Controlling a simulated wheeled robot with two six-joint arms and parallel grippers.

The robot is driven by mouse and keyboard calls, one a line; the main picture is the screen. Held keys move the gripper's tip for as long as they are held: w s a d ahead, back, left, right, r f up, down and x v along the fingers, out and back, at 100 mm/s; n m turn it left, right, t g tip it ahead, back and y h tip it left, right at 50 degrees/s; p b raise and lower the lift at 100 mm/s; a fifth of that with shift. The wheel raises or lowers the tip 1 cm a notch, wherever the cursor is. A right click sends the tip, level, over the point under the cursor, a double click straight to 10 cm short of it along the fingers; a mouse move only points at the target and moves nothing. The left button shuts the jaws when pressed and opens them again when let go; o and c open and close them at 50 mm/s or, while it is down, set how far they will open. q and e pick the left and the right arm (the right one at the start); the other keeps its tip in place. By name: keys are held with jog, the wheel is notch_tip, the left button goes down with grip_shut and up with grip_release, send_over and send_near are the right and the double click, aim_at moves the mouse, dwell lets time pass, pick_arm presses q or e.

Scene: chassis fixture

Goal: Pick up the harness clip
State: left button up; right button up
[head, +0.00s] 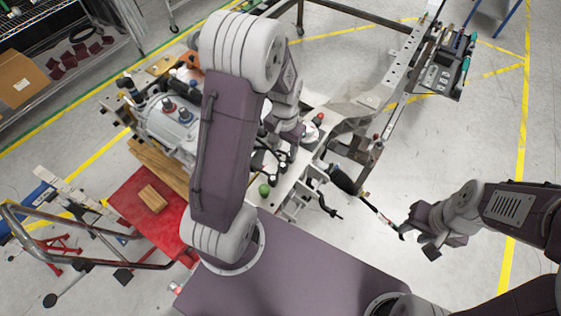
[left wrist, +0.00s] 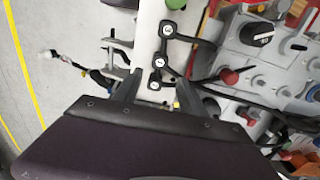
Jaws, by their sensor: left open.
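Small black clip-like parts with round bolt heads sit on the pale chassis rail (left wrist: 145,38); in the left wrist view one (left wrist: 167,30) is further off and another (left wrist: 159,62) is nearer. I cannot tell for certain which is the harness clip. My left gripper (left wrist: 157,88) is open, its two dark fingers on either side of the nearest black part, with no contact visible. In the head view my left arm hides much of this area, and black parts (head: 283,155) show beside it. My right gripper (head: 428,238) is at the right, near a cable end (head: 388,220); its jaw state is unclear.
A grey engine (head: 172,125) with red and blue caps stands left of the rail. A green knob (head: 265,190) is on the rail. A red platform (head: 140,210) holds a wooden block. A tool tray (head: 445,70) is at the upper right.

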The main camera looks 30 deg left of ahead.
aim_at(283, 164)
pick_arm(q)
jog(key=shift+w+d, duration=0.1)
jog(key=shift+d, duration=0.2)
jog(key=f, duration=0.3)
jog(key=shift+s+a+f, duration=0.2)
jog(key=shift+a+f, duration=0.1)
jog(key=shift+a, duration=0.05)
jog(key=shift+a+f, duration=0.15)
jog(key=f, duration=0.1)
jog(key=f+p, duration=0.1)
jog(key=f, duration=0.2)
jog(key=shift+s+d+f, duration=0.2)
jog(key=shift+d, duration=0.2)
jog(key=shift+w+a+f, duration=0.1)
jog(key=shift+a+f, duration=0.15)
jog(key=shift+f, duration=0.15)
jog(key=shift+d, duration=0.15)
grip_shut()
pick_arm(e)
jog(key=shift+r, duration=0.7)
